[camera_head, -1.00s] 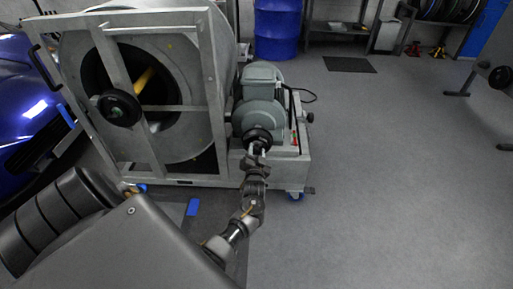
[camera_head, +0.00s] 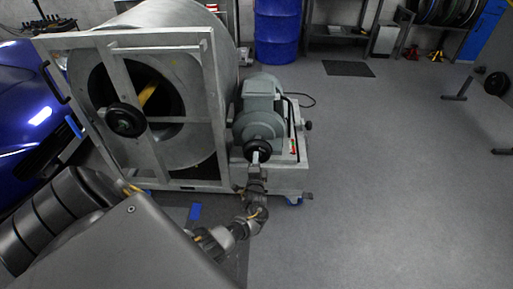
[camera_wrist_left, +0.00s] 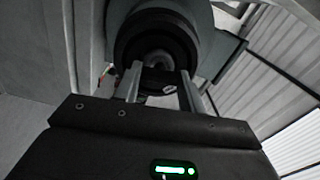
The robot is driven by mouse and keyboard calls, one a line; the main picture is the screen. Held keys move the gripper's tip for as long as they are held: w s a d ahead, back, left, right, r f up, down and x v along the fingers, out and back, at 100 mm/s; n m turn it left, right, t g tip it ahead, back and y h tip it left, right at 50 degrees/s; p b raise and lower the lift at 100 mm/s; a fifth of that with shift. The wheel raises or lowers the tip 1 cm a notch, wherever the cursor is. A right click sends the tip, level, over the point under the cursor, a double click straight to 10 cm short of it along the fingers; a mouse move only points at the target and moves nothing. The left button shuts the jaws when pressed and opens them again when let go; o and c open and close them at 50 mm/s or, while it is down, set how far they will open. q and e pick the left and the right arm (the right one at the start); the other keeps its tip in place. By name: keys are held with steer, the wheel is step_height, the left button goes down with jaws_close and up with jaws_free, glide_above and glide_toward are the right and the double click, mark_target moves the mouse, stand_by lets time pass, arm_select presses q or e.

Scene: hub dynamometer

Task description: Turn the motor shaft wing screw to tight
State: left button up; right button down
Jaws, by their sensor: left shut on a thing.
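The grey motor (camera_head: 258,108) sits on the machine's base, with a round black hub (camera_head: 258,147) on its near end. In the left wrist view the black hub (camera_wrist_left: 150,32) fills the top centre. My left gripper (camera_head: 256,158) reaches up to the hub from below. In the wrist view its two fingers (camera_wrist_left: 160,88) are on either side of a dark part, which I take to be the motor shaft wing screw (camera_wrist_left: 158,80), and are shut on it. The fingers hide much of the screw in the head view. My right gripper is out of view.
The metal drum (camera_head: 185,100) and its frame (camera_head: 216,110) stand left of the motor. A black knob (camera_head: 308,125) is on the motor's right. A blue car (camera_head: 30,110) is at far left. A blue barrel (camera_head: 277,30) stands behind.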

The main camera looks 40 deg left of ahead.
arm_select(q)
steer(key=shift+m+p, duration=1.75)
steer(key=shift+m, duration=7.85)
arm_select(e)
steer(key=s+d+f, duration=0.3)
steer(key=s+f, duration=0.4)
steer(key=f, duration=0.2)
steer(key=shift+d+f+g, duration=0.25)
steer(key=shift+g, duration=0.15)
arm_select(q)
steer(key=shift+f, duration=0.1)
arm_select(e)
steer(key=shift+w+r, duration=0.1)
arm_select(q)
steer(key=o, duration=1)
